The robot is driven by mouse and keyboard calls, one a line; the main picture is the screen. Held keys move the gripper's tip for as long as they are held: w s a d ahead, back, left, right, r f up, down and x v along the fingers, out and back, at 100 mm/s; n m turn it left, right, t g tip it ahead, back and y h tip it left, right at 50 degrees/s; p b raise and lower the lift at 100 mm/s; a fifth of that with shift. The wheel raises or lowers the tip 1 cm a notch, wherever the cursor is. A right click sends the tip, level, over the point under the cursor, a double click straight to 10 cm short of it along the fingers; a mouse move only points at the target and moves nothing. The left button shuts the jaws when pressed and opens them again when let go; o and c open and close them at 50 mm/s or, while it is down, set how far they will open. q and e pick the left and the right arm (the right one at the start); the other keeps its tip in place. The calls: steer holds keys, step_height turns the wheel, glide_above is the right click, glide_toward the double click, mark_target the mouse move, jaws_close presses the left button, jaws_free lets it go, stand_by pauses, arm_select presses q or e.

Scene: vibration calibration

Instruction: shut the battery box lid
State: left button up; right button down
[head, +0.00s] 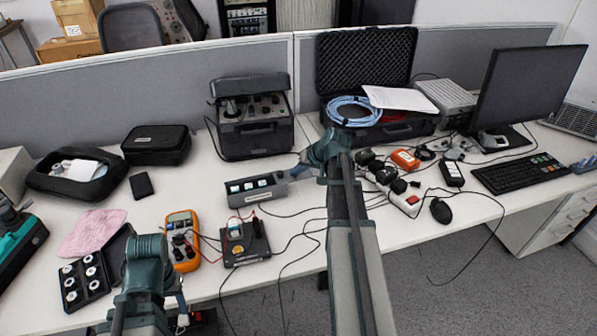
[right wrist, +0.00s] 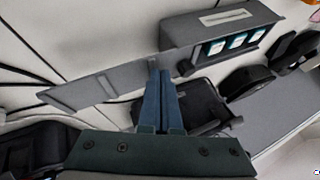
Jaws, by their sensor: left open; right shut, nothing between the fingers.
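The battery box (head: 258,188) is a grey block with three lit, pale windows in the middle of the bench. It also shows at the upper right of the right wrist view (right wrist: 218,32). A flat grey panel, seemingly its lid (right wrist: 98,86), sticks out from the box's end in that view, standing open. My right gripper (head: 299,170) is shut and empty at the box's right end. In the right wrist view its blue fingertips (right wrist: 154,75) lie close against the panel; I cannot tell whether they touch. My left gripper (head: 182,312) is open and low at the front edge, away from the box.
An orange multimeter (head: 182,240) and a small dark device with leads (head: 245,242) stand in front of the box. A black instrument case (head: 252,140) stands behind it. Power strip and plugs (head: 405,197) lie to the right, with loose cables around.

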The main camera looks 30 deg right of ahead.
steer(key=w+a, duration=0.1)
steer(key=a, duration=0.5)
steer(key=w+a, duration=0.2)
steer(key=a, duration=0.4)
steer(key=w+a, duration=0.2)
steer(key=a, duration=0.4)
steer(key=shift+w+a, duration=0.15)
steer(key=shift+a, duration=0.1)
